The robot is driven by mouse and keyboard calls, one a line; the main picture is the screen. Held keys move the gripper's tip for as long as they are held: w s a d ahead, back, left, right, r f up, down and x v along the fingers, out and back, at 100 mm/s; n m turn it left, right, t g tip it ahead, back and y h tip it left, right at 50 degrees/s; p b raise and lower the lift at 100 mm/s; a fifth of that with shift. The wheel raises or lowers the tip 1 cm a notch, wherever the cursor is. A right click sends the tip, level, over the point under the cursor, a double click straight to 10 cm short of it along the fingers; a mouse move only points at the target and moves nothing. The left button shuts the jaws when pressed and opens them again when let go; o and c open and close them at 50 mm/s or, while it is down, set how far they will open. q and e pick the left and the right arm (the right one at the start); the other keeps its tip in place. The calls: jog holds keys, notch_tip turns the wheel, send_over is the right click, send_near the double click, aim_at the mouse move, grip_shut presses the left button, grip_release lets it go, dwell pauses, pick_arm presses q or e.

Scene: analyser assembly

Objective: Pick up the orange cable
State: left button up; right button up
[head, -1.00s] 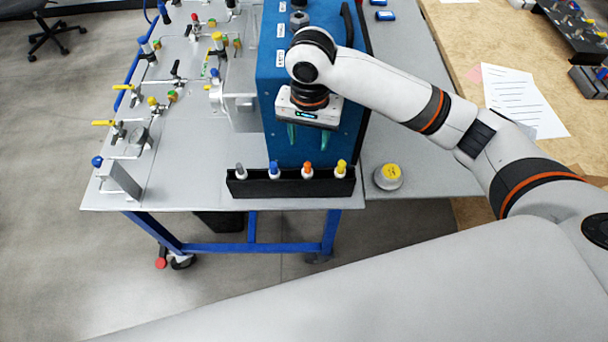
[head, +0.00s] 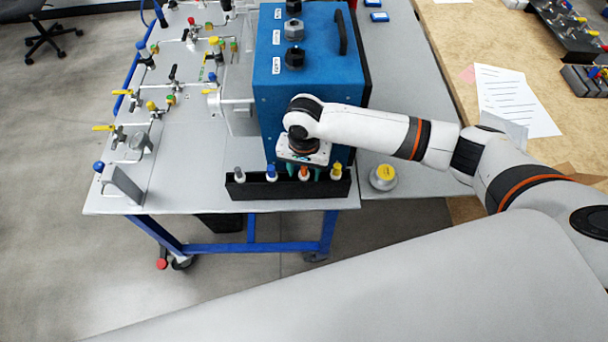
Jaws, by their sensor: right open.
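The orange cable end (head: 304,173) has an orange tip and a white body. It stands upright in the black holder (head: 290,191) at the front edge of the table. My right gripper (head: 304,172) is open right above the holder, with one green finger on each side of the orange cable. Whether the fingers touch it I cannot tell. Beside it in the same holder stand a grey cable (head: 239,174), a blue cable (head: 271,173) and a yellow cable (head: 337,171). My left gripper does not show.
The blue box (head: 312,85) with black knobs stands right behind the holder. A round weight with a yellow top (head: 384,177) sits to the right. Valves and pipes (head: 150,105) fill the table's left side. A paper sheet (head: 515,100) lies on the wooden table.

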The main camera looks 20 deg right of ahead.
jog(key=c, duration=1)
jog(key=shift+r, duration=0.1)
notch_tip(320, 180, up, 25)
jog(key=p, duration=0.8)
dwell(0.4)
